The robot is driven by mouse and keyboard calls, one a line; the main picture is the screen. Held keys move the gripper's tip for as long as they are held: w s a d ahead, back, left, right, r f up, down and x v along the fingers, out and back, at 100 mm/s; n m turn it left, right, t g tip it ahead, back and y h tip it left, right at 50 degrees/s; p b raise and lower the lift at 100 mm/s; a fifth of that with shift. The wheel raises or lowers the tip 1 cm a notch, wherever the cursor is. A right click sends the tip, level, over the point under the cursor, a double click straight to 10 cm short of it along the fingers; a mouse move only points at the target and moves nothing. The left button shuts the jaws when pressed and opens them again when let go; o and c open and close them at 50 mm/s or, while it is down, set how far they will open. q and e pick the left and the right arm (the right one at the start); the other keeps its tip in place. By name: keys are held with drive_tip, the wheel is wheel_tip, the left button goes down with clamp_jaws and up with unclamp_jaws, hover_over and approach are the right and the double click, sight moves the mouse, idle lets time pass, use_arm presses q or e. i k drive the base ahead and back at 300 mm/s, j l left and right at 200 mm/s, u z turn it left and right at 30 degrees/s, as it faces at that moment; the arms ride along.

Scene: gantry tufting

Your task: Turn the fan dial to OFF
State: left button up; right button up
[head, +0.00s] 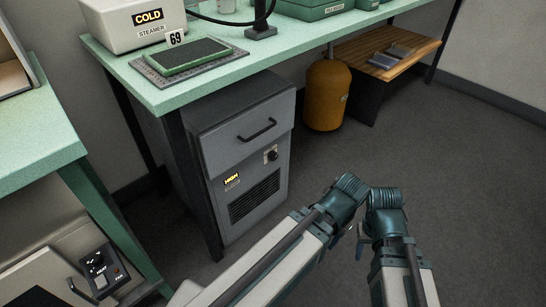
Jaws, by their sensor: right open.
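The grey cabinet (230,160) under the green table has a lit sign reading HIGH (231,178) and a small round dial (271,155) beside it. The dial's own marks are too small to read. A dark vent grille (255,197) sits below. At the lower left, another appliance has a black control panel (103,270) with a knob and the word HEAT. My right gripper (366,195) is at the lower middle, right of the cabinet and apart from the dial. It is open and appears empty; its fingers are hard to make out.
An orange tank (327,95) and a low wooden shelf (365,52) stand behind. The floor (460,160) at right is clear.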

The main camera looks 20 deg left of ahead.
sight(272, 155)
drive_tip(key=u, duration=2.95)
drive_tip(key=k+l+u, duration=0.1)
drive_tip(key=l+u, duration=0.2)
drive_tip(key=k+l+u, duration=0.1)
drive_tip(key=l+u, duration=0.15)
drive_tip(key=l, duration=0.15)
drive_tip(key=k+l+u, duration=0.15)
drive_tip(key=l+u, duration=0.15)
drive_tip(key=k+l+u, duration=0.2)
drive_tip(key=u, duration=0.2)
drive_tip(key=k+l+u, duration=0.25)
drive_tip(key=u, duration=0.15)
drive_tip(key=k+l+u, duration=0.25)
drive_tip(key=u, duration=0.2)
drive_tip(key=k+l+u, duration=0.15)
drive_tip(key=k+u, duration=0.25)
drive_tip(key=k+l+u, duration=0.1)
drive_tip(key=k, duration=0.4)
drive_tip(key=k+l+u, duration=0.1)
drive_tip(key=k, duration=0.45)
drive_tip(key=k+l+z, duration=0.7)
drive_tip(key=l, duration=0.4)
drive_tip(key=k+l+z, duration=0.25)
drive_tip(key=l, duration=0.2)
